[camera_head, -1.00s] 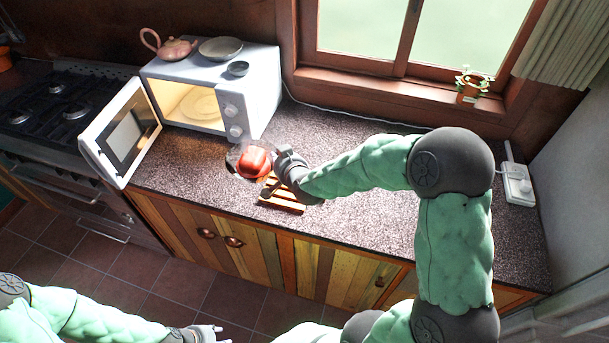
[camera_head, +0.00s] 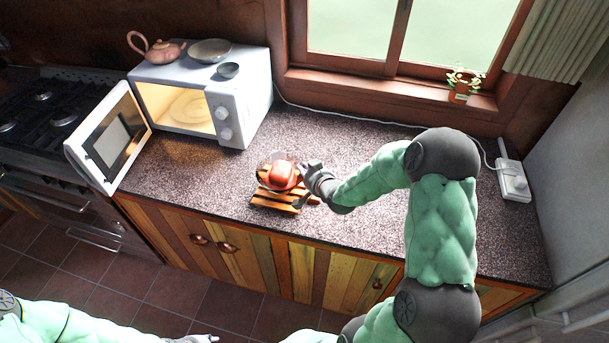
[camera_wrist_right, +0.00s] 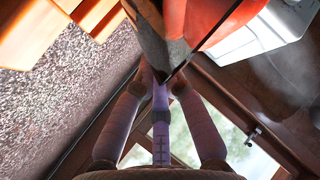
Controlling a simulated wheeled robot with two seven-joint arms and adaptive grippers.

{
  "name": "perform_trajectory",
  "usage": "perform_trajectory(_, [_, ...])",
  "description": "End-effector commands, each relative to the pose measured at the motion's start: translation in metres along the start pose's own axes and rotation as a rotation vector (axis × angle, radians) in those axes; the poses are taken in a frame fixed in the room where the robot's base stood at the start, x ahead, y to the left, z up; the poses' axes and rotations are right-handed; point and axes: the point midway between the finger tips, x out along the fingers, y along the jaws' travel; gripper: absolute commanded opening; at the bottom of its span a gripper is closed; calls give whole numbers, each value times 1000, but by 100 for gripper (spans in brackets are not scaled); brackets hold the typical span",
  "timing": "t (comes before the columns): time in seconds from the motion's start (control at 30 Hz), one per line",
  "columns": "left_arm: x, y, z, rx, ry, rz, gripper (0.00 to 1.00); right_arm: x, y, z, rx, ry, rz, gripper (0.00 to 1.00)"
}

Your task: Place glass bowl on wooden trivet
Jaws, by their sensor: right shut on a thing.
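The clear glass bowl (camera_head: 266,175) holds a red, rounded item (camera_head: 284,174). My right gripper (camera_head: 306,172) is shut on the bowl's right side. The bowl shows over the wooden trivet (camera_head: 270,203), a slatted piece on the counter; I cannot tell whether they touch. In the right wrist view the fingers (camera_wrist_right: 162,78) meet at the bowl's edge, the red item (camera_wrist_right: 200,18) is close above them, and the trivet's slats (camera_wrist_right: 45,30) are at upper left. My left gripper (camera_head: 203,339) is at the bottom edge, partly cut off, away from the counter.
The microwave (camera_head: 245,100) stands behind left with its door (camera_head: 108,140) open. A teapot (camera_head: 160,50) and two dishes are on top. The stove (camera_head: 45,120) is far left. The speckled counter (camera_head: 350,140) is clear behind and right of the trivet.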

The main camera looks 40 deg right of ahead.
Motion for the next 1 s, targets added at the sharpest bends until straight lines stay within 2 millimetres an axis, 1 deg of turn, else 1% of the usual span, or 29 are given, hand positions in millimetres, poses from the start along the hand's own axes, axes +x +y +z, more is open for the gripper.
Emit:
perform_trajectory(0.03, [3, -1, 0, 0, 0, 0, 40, 4, 3, 8, 1, 0, -1, 0])
perform_trajectory(0.13, [5, -2, 0, 0, 0, 0, 40, 9, 8, 17, 1, 1, -1, 0])
perform_trajectory(0.4, [5, -2, 0, 0, 0, 0, 40, 10, 8, 18, -1, 3, -2, 0])
perform_trajectory(0.53, [8, -3, 0, 0, 0, 0, 40, 11, 9, 20, -1, 3, -2, 0])
perform_trajectory(0.57, [8, -3, 0, 0, 0, 0, 40, 11, 9, 22, 0, -2, -1, 17])
perform_trajectory(0.6, [7, -3, 0, 0, 0, 0, 40, 11, 9, 22, 0, -2, -1, 29])
perform_trajectory(0.63, [7, -2, 0, 0, 0, 0, 40, 11, 9, 22, 0, -2, -1, 36])
perform_trajectory(1.0, [5, -2, 0, 0, 0, 0, 40, 10, 8, 20, -1, -2, -1, 36])
